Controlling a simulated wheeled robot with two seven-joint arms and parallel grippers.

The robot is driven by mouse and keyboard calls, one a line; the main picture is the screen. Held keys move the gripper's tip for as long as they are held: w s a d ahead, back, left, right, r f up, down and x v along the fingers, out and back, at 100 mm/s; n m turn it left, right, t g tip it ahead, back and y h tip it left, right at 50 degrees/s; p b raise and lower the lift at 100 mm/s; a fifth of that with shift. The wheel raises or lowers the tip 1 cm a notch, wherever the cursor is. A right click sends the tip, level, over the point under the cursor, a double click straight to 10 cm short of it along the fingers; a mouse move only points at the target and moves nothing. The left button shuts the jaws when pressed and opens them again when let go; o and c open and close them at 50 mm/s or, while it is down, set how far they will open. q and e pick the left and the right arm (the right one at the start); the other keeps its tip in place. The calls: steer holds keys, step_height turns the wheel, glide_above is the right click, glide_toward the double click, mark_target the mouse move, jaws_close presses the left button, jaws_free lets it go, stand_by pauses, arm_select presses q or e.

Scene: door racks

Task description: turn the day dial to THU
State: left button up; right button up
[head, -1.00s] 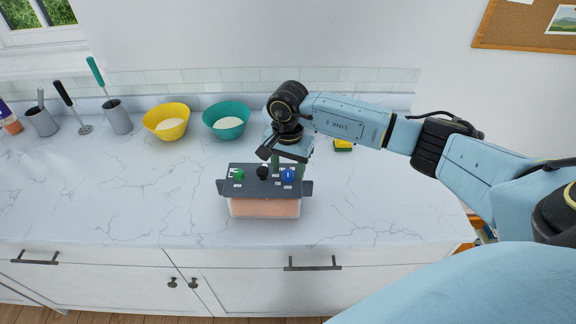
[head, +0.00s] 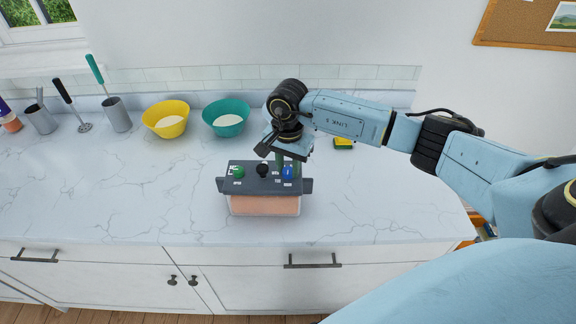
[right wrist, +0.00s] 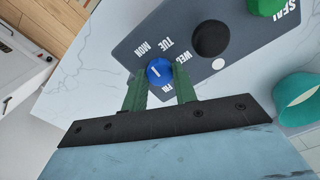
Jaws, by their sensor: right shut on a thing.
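The blue day dial (head: 288,173) sits at the right of a dark control panel (head: 222,187) on a box. In the right wrist view the dial (right wrist: 160,71) has a short white mark slanting toward the MON and TUE labels; the exact day cannot be told. MON, TUE, WED and part of FRI show around it; THU is not readable, probably behind a finger. My right gripper (head: 288,166) points down, its green fingers on either side of the dial, shut on it. My left gripper is not in view.
A black knob (head: 262,170) and a green knob (head: 238,172) sit on the same panel, left of the dial. Yellow (head: 166,121) and teal (head: 226,120) bowls stand behind. A yellow sponge-like thing (head: 344,143) lies behind my gripper. The counter front is clear.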

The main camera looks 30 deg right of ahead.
steer(key=m+b, duration=0.2)
steer(key=m, duration=0.1)
steer(key=shift+m, duration=0.4)
steer(key=m+b, duration=0.1)
steer(key=m, duration=0.2)
steer(key=shift+m, duration=0.3)
steer(key=m+b, duration=0.1)
steer(key=m, duration=0.2)
steer(key=shift+m, duration=0.3)
steer(key=m+b, duration=0.1)
steer(key=m, duration=0.2)
steer(key=shift+m, duration=0.3)
steer(key=m, duration=0.3)
steer(key=shift+m+b, duration=0.3)
steer(key=shift+m, duration=0.1)
steer(key=m, duration=0.3)
steer(key=shift+m, duration=0.3)
steer(key=m, duration=0.3)
steer(key=shift+m, duration=2.1)
